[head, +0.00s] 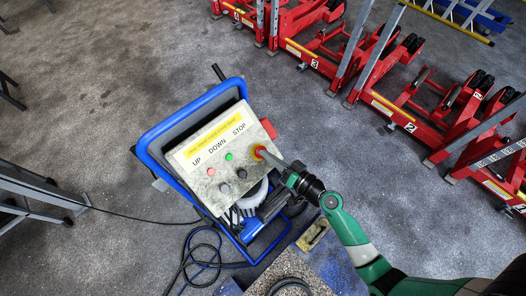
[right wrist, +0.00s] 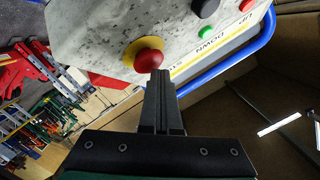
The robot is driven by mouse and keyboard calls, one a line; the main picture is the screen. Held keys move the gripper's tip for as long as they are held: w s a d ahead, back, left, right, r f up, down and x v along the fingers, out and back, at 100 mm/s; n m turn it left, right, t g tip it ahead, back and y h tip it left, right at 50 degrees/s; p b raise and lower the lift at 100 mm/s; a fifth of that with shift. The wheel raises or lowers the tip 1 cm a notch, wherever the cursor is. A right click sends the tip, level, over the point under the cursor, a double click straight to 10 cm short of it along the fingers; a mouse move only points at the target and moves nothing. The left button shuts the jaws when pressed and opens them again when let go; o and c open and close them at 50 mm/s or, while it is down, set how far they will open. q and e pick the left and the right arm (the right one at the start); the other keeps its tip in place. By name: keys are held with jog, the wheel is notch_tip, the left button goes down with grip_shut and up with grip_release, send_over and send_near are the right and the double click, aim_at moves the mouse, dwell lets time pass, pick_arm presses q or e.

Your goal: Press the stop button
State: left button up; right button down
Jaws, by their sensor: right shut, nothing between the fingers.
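The stop button (head: 258,152) is a red mushroom head on a yellow ring, at the right side of a grey control box (head: 203,160). It also shows in the right wrist view (right wrist: 149,59). The box carries a yellow label and the words UP, DOWN and STOP. My right gripper (head: 267,155) is shut and empty, its fingers pointing at the stop button. In the right wrist view its fingertips (right wrist: 162,74) overlap the button's lower edge; I cannot tell whether they touch it. My left gripper is not in view.
The box sits on a blue-framed cart (head: 145,141). Red numbered trolley jacks (head: 390,104) stand at the upper right. A black cable (head: 187,262) lies on the floor.

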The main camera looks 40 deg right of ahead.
dwell(0.4)
jog(key=shift+s+r+p, duration=0.55)
jog(key=shift+r, duration=0.1)
jog(key=s+r+p, duration=0.1)
jog(key=r, duration=0.1)
jog(key=s+r+p, duration=0.1)
jog(key=s+r, duration=0.1)
jog(key=shift+p, duration=0.4)
dwell(0.6)
